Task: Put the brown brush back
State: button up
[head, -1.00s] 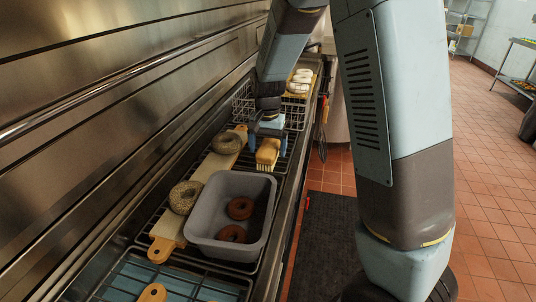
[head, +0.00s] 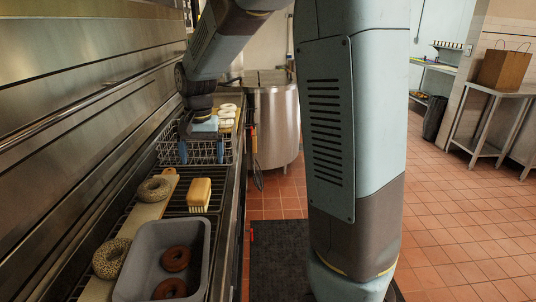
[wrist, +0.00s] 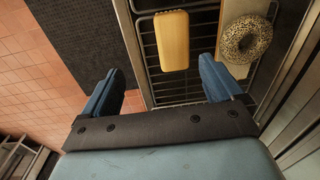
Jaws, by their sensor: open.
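The brown brush (head: 199,194) has a tan block and pale bristles. It rests bristles down on the wire rack, right of the long wooden board. Its tan top (wrist: 172,41) shows in the wrist view, ahead of the gap between my fingers. My gripper (head: 201,152) is open and empty, farther back than the brush and over or near the wire basket (head: 209,152). In the wrist view my gripper (wrist: 160,75) has its two blue fingers wide apart, and neither touches the brush.
A grey bin (head: 203,248) with two brown bagels stands in front of the brush. Seeded bagels (head: 153,190) lie on the wooden board (head: 151,212). Several pale bagels (head: 228,107) lie behind the basket. A metal kettle (head: 276,125) stands at the back. The steel wall bounds the left.

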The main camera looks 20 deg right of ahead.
jog(key=s+d+r+n+t, duration=0.1)
jog(key=s+d+r, duration=0.2)
jog(key=s, duration=0.5)
jog(key=s+d+r+n+t, duration=0.1)
jog(key=s+d+r+t, duration=0.1)
jog(key=s, duration=0.6)
jog(key=s+d+r+n+t, duration=0.2)
jog(key=s+d+r, duration=0.2)
jog(key=s+d, duration=0.2)
jog(key=shift+s+r, duration=0.15)
jog(key=shift+s, duration=0.85)
jog(key=shift+d, duration=0.1)
